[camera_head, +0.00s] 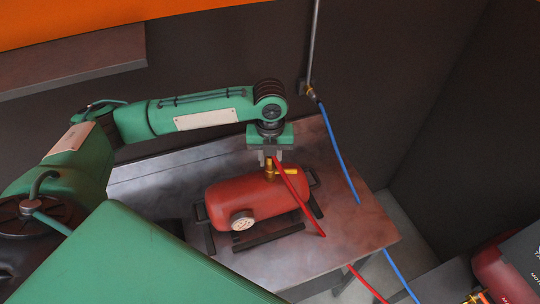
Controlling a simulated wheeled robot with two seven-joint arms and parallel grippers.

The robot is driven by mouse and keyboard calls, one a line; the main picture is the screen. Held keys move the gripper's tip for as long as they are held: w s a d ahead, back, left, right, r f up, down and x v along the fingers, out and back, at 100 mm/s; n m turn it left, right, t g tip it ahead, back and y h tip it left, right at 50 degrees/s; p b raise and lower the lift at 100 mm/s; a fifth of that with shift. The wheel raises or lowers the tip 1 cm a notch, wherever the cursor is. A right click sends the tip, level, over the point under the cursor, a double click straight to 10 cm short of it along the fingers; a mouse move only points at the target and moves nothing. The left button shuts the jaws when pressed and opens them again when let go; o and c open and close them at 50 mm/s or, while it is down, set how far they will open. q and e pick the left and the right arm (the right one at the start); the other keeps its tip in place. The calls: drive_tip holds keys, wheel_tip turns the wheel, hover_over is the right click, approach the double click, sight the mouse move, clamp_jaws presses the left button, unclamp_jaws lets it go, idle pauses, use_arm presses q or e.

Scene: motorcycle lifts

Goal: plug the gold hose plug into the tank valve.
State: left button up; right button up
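The red tank (232,203) lies on its side on the metal table, with a round white gauge (242,220) on its near end. The gold tank valve (288,171) is on its top, with a part sticking out to the right. My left gripper (269,160) points down right over the valve. Its fingers appear closed around the gold hose plug, which they mostly hide. I cannot tell whether plug and valve are joined. My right gripper is out of view.
The metal table (350,238) is bare to the right of the tank. Another red object (493,268) and a dark lettered panel (522,255) stand at lower right.

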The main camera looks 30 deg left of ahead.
use_arm(q)
drive_tip(key=o, duration=0.3)
drive_tip(key=shift+o, duration=0.4)
wheel_tip(320, 180, up, 11)
drive_tip(key=b, duration=0.3)
drive_tip(key=shift+r, duration=0.5)
